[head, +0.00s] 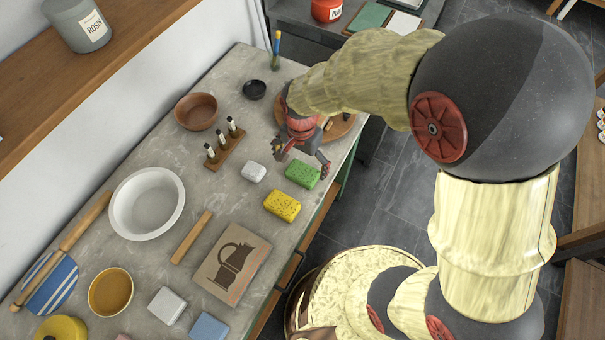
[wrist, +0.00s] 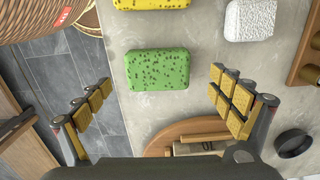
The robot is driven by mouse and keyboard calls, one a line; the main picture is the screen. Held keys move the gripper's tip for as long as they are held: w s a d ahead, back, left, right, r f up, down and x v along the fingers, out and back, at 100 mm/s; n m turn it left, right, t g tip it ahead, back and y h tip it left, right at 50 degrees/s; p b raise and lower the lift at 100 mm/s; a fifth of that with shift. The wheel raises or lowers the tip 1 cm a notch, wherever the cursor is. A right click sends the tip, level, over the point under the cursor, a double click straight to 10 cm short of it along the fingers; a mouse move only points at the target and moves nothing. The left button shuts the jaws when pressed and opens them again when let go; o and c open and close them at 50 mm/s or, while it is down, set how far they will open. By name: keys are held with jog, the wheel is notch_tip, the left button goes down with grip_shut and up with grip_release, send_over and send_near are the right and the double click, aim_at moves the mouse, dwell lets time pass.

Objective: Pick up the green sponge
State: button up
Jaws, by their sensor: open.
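The green sponge (head: 302,174) lies flat on the grey worktop near its right edge, just beyond the yellow sponge (head: 282,205). In the wrist view the green sponge (wrist: 158,69) shows whole, a speckled block between and ahead of my fingertips. My gripper (head: 300,158) is open and empty above the worktop, close to the green sponge. In the wrist view my gripper (wrist: 158,92) has its two padded fingers spread wide, one on each side, with no visible contact with the sponge. The yellow sponge (wrist: 152,4) is cut off at the top edge there.
A white block (head: 254,172) sits left of the green sponge. A wooden rack with small bottles (head: 225,148) and a brown bowl (head: 196,111) stand farther left. A round wooden board (head: 340,126) lies behind my gripper. The worktop (head: 225,194) has bare room between these things.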

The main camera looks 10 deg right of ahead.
aim_at(302, 171)
notch_tip(302, 171, down, 4)
jog(key=shift+d+f+b, duration=0.1)
jog(key=shift+b, duration=0.55)
jog(key=shift+s, duration=0.1)
jog(key=shift+c, duration=1.2)
jog(key=c, duration=0.7)
jog(key=shift+c, duration=0.7)
